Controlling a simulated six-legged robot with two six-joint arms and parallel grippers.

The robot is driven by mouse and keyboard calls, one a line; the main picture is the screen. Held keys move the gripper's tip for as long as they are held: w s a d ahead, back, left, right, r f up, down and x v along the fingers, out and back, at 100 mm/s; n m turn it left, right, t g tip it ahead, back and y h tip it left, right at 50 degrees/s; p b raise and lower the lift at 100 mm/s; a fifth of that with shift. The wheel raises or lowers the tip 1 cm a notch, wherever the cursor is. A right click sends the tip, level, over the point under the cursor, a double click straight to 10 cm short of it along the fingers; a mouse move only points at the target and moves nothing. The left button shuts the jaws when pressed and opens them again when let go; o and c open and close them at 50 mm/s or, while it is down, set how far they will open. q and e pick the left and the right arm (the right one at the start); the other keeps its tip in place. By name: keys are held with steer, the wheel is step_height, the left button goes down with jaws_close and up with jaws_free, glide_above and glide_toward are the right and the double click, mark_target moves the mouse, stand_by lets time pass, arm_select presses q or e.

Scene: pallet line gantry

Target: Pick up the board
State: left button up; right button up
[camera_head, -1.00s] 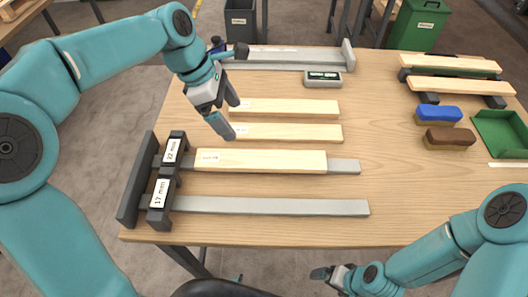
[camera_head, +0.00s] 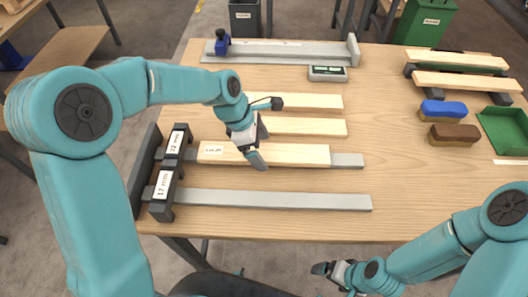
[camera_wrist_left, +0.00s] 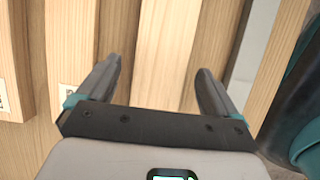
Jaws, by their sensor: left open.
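Three pale boards lie on the table in the head view: a back board (camera_head: 300,101), a middle board (camera_head: 315,127) and a front board (camera_head: 290,153). The front board rests along a grey metal bar at the 22 mm stop and bears a white label. My left gripper (camera_head: 260,147) is open and empty, over the front board and hiding part of it. In the left wrist view its fingers (camera_wrist_left: 155,88) stand apart with pale wood (camera_wrist_left: 165,50) beyond them. My right gripper (camera_head: 326,271) is low, off the table's front edge; its jaws are too small to read.
A second grey bar (camera_head: 270,200) runs from the 17 mm stop (camera_head: 162,194). A small display device (camera_head: 327,73) and a grey rail (camera_head: 285,52) are behind. To the right are a rack with two boards (camera_head: 460,82), blue (camera_head: 442,108) and brown brushes (camera_head: 454,134), and a green tray (camera_head: 490,119).

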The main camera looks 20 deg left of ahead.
arm_select(q)
steer(key=shift+d+f, duration=0.1)
steer(key=shift+f, duration=0.25)
steer(key=c, duration=1.2)
steer(key=shift+c, duration=0.4)
steer(key=shift+r, duration=0.15)
